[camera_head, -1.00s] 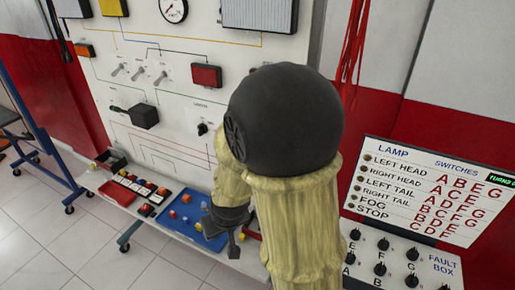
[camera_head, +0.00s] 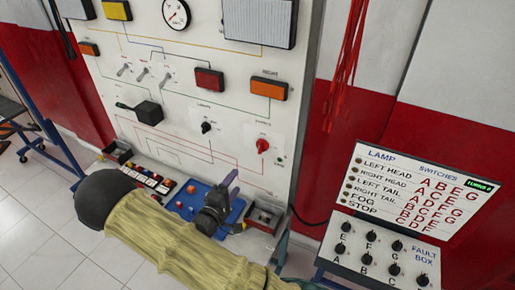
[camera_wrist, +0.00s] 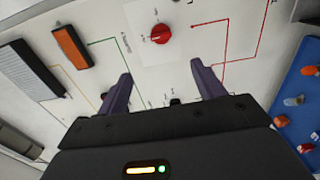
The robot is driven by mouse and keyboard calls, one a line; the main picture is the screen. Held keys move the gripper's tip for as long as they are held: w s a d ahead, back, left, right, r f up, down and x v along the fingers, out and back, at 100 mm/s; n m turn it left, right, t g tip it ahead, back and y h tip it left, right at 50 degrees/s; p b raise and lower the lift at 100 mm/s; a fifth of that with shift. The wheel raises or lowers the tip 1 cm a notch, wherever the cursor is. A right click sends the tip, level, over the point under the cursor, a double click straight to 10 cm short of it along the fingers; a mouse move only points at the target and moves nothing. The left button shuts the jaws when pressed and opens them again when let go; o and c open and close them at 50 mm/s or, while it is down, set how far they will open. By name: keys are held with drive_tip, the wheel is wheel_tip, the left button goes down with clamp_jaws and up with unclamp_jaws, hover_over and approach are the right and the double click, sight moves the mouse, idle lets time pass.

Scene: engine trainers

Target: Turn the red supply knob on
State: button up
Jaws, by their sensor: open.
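The red supply knob (camera_head: 262,145) is on the lower right of the white trainer panel (camera_head: 225,105). It also shows in the wrist view (camera_wrist: 160,33), at the top, past the fingertips and roughly midway between their directions. My gripper (camera_head: 231,184) is below and left of the knob in the head view, in front of the blue tray. Its two fingers (camera_wrist: 161,72) are open and empty in the wrist view, apart from the knob.
A black knob (camera_head: 207,128) sits left of the red one. An orange lamp (camera_head: 268,88) and a red lamp (camera_head: 209,79) are above. The blue tray (camera_head: 170,222) with small parts and a grey box (camera_head: 262,218) lie below. A fault box (camera_head: 380,250) stands at right.

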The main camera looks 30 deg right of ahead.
sight(259, 149)
drive_tip(key=shift+w+d, duration=0.1)
drive_tip(key=shift+d, duration=0.05)
drive_tip(key=p+x, duration=0.7)
drive_tip(key=x, duration=0.8)
drive_tip(key=shift+w+d+r, duration=0.1)
drive_tip(key=shift+w+d, duration=0.15)
drive_tip(key=shift+d, duration=0.05)
drive_tip(key=shift+w+d, duration=0.45)
drive_tip(key=shift+d, duration=0.05)
drive_tip(key=c, duration=1)
